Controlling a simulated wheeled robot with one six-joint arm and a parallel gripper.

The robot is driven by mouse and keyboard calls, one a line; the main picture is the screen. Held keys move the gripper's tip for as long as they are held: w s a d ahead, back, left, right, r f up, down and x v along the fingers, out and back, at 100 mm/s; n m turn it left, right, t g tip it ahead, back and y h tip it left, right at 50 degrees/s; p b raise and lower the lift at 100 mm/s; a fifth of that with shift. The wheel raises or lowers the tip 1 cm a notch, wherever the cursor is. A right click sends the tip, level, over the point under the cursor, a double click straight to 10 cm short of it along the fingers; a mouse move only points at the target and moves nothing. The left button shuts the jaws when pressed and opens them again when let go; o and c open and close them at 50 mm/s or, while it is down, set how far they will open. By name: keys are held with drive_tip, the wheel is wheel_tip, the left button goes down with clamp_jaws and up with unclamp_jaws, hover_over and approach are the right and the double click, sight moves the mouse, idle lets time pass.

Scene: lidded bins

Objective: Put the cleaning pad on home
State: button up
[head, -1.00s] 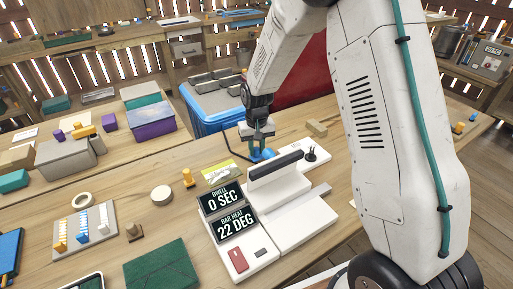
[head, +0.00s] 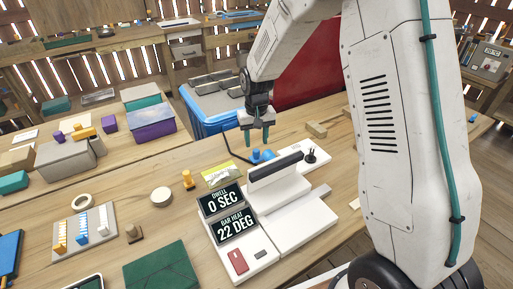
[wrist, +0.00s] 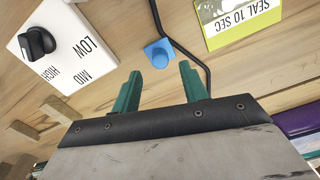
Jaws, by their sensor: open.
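A small blue piece with a raised knob (head: 262,155), which may be the cleaning pad, rests on the wooden bench behind the white sealing machine (head: 265,220). It also shows in the wrist view as a blue block (wrist: 158,53), just beyond my fingertips. My gripper (head: 257,142), with green fingers, is open and empty above the blue piece. In the wrist view the open fingers (wrist: 160,74) have bare bench between them. No spot marked "home" can be read in either view.
A dark cable (wrist: 185,50) runs beside the blue piece. A yellow-green card (head: 220,174) reading "SEAL 10 SEC" lies nearby. A LOW/MID/HIGH dial panel (wrist: 65,50), wooden blocks (head: 317,129) and a blue bin (head: 212,105) are also close.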

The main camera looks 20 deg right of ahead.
sight(256, 150)
wheel_tip(256, 150, up, 7)
drive_tip(key=s+d+r, duration=0.2)
drive_tip(key=s+r, duration=1.1)
drive_tip(key=s, duration=0.3)
drive_tip(key=s+d+r+t, duration=0.1)
drive_tip(key=s, duration=1.9)
drive_tip(key=shift+r+n, duration=0.35)
drive_tip(key=shift+n, duration=0.05)
